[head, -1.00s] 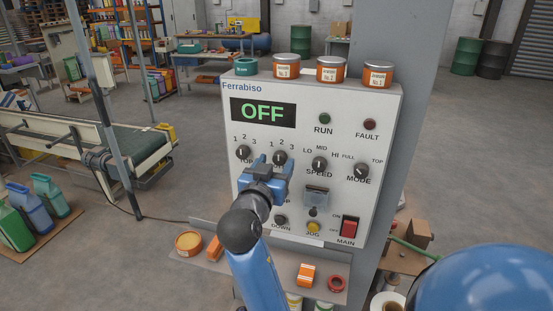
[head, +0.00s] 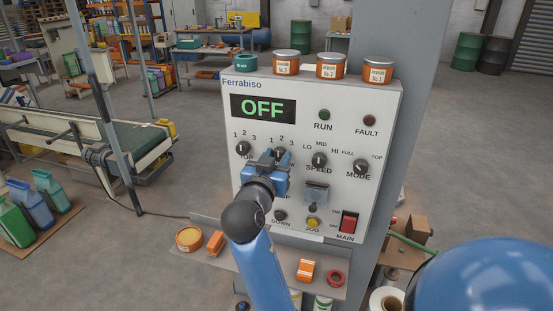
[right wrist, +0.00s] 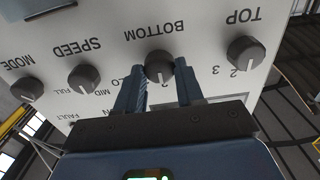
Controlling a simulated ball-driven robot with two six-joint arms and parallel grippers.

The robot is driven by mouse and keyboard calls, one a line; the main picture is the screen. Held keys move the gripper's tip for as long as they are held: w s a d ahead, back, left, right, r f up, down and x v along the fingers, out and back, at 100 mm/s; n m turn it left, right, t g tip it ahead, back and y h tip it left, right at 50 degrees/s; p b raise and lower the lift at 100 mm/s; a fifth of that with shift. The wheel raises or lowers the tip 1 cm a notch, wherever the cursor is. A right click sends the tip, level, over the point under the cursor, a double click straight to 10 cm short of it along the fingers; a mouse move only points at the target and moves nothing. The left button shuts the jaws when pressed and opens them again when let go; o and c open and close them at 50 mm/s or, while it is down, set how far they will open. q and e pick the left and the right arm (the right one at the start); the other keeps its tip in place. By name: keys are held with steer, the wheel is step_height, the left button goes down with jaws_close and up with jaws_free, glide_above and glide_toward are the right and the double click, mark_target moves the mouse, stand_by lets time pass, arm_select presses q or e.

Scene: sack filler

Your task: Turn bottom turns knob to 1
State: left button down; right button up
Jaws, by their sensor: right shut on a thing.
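The bottom turns knob (head: 280,153) is a dark round dial in the upper middle of the white control panel (head: 383,112). Numbers 1, 2 and 3 stand over it in the head view. My right gripper (head: 273,160) is shut on this knob. My left gripper is not in view.
The top turns knob (head: 243,149) is close on the left, and the speed knob (head: 319,160) on the right. The mode knob (head: 361,168) and red main switch (head: 348,223) are farther right. The display (head: 263,108) reads OFF. A shelf with small items juts out below.

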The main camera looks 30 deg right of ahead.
steer(key=n+p, duration=0.3)
steer(key=n, duration=0.1)
steer(key=shift+r, duration=0.2)
steer(key=n+p, duration=0.2)
steer(key=n, duration=0.1)
steer(key=shift+f, duration=0.1)
steer(key=shift+w+f+n+p, duration=0.1)
steer(key=shift+n+p, duration=0.6)
steer(key=shift+n, duration=0.2)
steer(key=o, duration=1)
steer(key=shift+a, duration=0.1)
